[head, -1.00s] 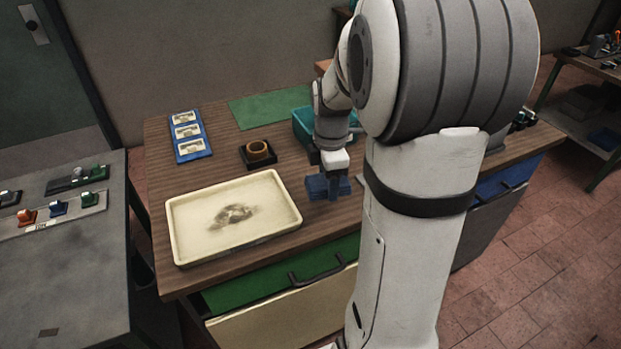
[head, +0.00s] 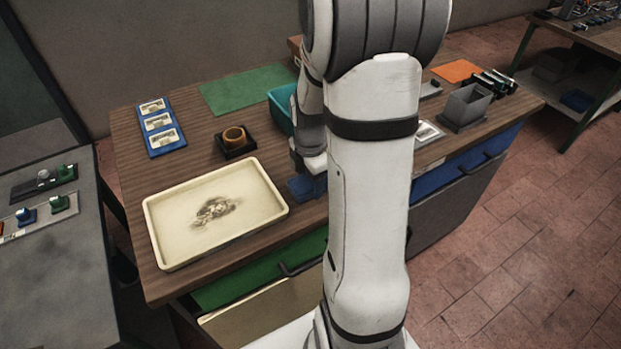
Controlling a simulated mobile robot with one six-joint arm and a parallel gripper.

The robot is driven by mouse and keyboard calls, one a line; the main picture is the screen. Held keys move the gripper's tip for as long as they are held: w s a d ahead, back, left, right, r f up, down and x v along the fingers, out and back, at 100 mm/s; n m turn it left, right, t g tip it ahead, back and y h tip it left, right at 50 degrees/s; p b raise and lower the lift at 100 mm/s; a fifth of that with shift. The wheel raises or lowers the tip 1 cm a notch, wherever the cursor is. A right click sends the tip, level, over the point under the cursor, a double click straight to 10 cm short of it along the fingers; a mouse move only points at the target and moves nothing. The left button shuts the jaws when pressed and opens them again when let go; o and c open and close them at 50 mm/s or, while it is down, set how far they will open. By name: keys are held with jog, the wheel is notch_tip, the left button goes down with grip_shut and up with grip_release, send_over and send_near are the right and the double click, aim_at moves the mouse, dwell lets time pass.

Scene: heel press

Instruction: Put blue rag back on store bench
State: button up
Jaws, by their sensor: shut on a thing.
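The blue rag (head: 303,188) shows as a small blue block shape just right of the cream tray, over the wooden bench (head: 205,110). My gripper (head: 306,178) is shut on it from above. My own arm hides the right side of the rag and most of the fingers. I cannot tell whether the rag touches the bench top. No bench is plainly marked as the store bench; a shelved bench (head: 590,38) stands at the far upper right.
The cream tray (head: 165,262) with a dark smudge, a black block with a brown ring (head: 235,140), a teal bin (head: 281,112), a blue card panel (head: 160,127) and a grey box (head: 468,105) stand on the wooden bench. A green drawer (head: 230,277) is partly open. Red floor at right is clear.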

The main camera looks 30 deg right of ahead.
aim_at(310, 181)
jog(key=shift+f, duration=0.2)
jog(key=shift+f, duration=0.2)
jog(key=o, duration=0.9)
jog(key=shift+r, duration=0.1)
jog(key=shift+o, duration=0.2)
notch_tip(310, 181, up, 12)
jog(key=s+a+r+m+t, duration=0.3)
jog(key=s+a+m, duration=0.9)
jog(key=m, duration=0.6)
jog(key=shift+s+r, duration=0.25)
jog(key=shift+s, duration=0.05)
